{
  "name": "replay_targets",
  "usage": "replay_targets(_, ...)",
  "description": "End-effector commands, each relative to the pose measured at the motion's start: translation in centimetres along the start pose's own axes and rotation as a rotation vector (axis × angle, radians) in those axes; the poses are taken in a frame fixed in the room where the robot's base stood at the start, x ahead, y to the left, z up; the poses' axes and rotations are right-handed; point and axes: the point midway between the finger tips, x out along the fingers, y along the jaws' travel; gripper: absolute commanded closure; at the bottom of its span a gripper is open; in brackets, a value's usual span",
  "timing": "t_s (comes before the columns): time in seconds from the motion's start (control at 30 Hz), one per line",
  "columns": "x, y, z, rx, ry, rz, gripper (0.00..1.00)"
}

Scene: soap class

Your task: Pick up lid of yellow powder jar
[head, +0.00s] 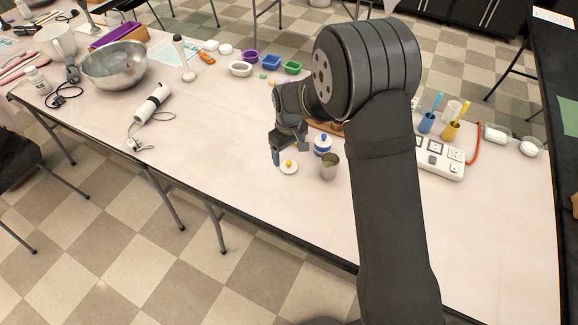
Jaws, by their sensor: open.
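A round white lid with a yellow knob (288,167) shows near the front edge of the table, just below my gripper. I cannot tell whether a jar stands under it or it lies on the table. My gripper (288,154) is open and empty and points down over the lid. One bluish fingertip shows at the left of the knob. Whether the fingers touch the lid is not clear. A white jar with a blue band and blue knob (322,145) stands to the right.
A metal cup (329,167) stands right of the lid. A white power strip (440,159) and blue and yellow cups (428,122) are farther right, beyond my arm. Small coloured trays (271,62) stand at the back. The table (220,150) is clear to the left of the lid.

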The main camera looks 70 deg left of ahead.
Motion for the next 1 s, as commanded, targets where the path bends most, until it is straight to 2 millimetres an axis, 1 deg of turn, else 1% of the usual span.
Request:
replay_targets(0.17,0.8,0.0,0.0,0.001,0.000,0.000,0.23)
replay_targets(0.23,1.5,0.1,0.0,0.001,0.000,0.000,0.23)
replay_targets(0.5,5.3,0.3,-0.1,0.001,-0.001,0.000,0.23)
replay_targets(0.6,5.7,0.3,-0.1,0.001,0.001,0.001,0.23)
replay_targets(0.77,5.6,0.3,-0.1,0.001,0.002,0.001,0.23)
replay_targets(0.8,5.6,0.3,-0.1,0.001,0.001,0.001,0.31)
replay_targets(0.97,5.6,0.3,-0.1,0.001,0.001,0.001,0.62)
replay_targets(1.0,5.6,0.3,-0.1,0.001,0.001,0.001,0.70)
